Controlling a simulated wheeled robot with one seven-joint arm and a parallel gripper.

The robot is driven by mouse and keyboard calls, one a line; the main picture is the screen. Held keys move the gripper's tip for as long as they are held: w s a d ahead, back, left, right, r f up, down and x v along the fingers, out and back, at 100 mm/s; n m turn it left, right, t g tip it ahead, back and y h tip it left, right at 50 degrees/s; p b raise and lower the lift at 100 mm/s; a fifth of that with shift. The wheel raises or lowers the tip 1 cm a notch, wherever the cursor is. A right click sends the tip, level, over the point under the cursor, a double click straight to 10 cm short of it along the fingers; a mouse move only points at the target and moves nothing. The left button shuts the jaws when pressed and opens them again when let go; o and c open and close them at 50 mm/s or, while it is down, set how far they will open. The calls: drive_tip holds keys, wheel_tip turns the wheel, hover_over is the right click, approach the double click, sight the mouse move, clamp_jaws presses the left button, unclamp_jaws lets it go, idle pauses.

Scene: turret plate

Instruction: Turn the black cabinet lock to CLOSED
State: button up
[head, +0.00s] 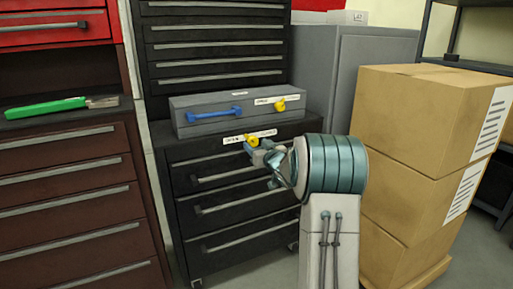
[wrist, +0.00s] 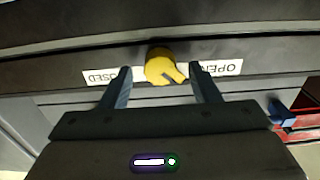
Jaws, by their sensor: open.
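The black cabinet (head: 190,172) has a yellow lock knob (head: 251,142) on its top front strip, which also shows in the wrist view (wrist: 160,65). A white label (head: 262,134) runs behind the knob. In the wrist view its lettering is upside down, with the OPEN end (wrist: 222,68) at right and the CLOSED end (wrist: 98,77) at left. The knob's pointed end is toward the OPEN side, tilted down in that picture. My gripper (head: 262,153) is open in front of the knob. In the wrist view its fingers (wrist: 160,72) appear on either side of it, apart from it.
A grey box (head: 190,125) with a blue handle (head: 215,115) and another yellow knob (head: 281,105) sits on the black cabinet. Stacked cardboard boxes (head: 410,165) stand close right of my arm. A brown drawer cabinet (head: 70,190) stands at left.

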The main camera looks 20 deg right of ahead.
drive_tip(key=shift+w, duration=0.55)
drive_tip(key=c, duration=1)
